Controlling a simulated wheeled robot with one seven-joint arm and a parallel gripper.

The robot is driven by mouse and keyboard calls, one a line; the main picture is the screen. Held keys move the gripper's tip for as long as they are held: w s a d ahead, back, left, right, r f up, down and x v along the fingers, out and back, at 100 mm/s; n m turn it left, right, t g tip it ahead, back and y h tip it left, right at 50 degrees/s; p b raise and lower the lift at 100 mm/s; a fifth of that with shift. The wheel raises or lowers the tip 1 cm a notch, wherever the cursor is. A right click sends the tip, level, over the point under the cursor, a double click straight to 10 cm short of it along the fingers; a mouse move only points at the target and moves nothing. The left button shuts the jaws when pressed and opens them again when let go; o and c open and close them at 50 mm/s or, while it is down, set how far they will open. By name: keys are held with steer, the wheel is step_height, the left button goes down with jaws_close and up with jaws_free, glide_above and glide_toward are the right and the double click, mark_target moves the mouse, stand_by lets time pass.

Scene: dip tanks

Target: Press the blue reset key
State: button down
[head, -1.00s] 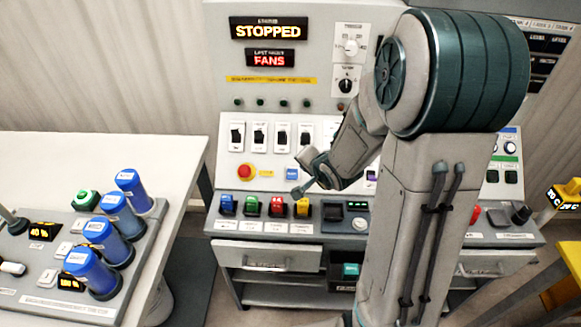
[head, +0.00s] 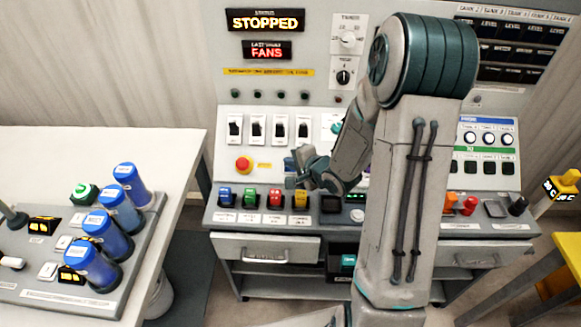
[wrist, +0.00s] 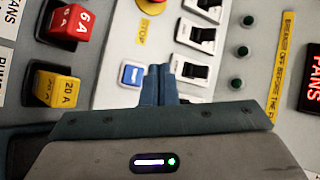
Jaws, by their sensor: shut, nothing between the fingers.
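The blue reset key (wrist: 133,74) is a small blue square with a white label in a pale frame, on the upright panel just below the red stop button in the wrist view. My gripper (wrist: 162,76) is shut and empty. Its fingertips show close beside the key, on its right in the wrist view, and do not cover its face. I cannot tell whether they touch the panel. In the head view my gripper (head: 297,160) is in front of the panel, right of the stop button, and largely hides the key's area.
The red stop button (head: 243,165) sits on a yellow base. Coloured breakers (head: 250,198) line the ledge below. The status display (head: 265,19) reads STOPPED, and the last fault display (head: 267,50) reads FANS. A side table (head: 60,150) is at left.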

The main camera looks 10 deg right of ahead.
steer(key=w+f+b, duration=0.1)
steer(key=f, duration=0.1)
steer(key=w+d+f+b, duration=0.1)
steer(key=w+f, duration=0.1)
steer(key=w+f+b, duration=0.2)
steer(key=shift+d+f, duration=0.15)
steer(key=shift+f, duration=0.05)
stand_by(2.0)
steer(key=shift+w+f, duration=0.25)
steer(key=shift+f, duration=0.05)
steer(key=shift+w+d+f, duration=0.15)
steer(key=shift+f, duration=0.4)
stand_by(0.9)
steer(key=shift+s+r+p, duration=0.45)
steer(key=shift+r+p, duration=0.1)
steer(key=shift+r, duration=0.15)
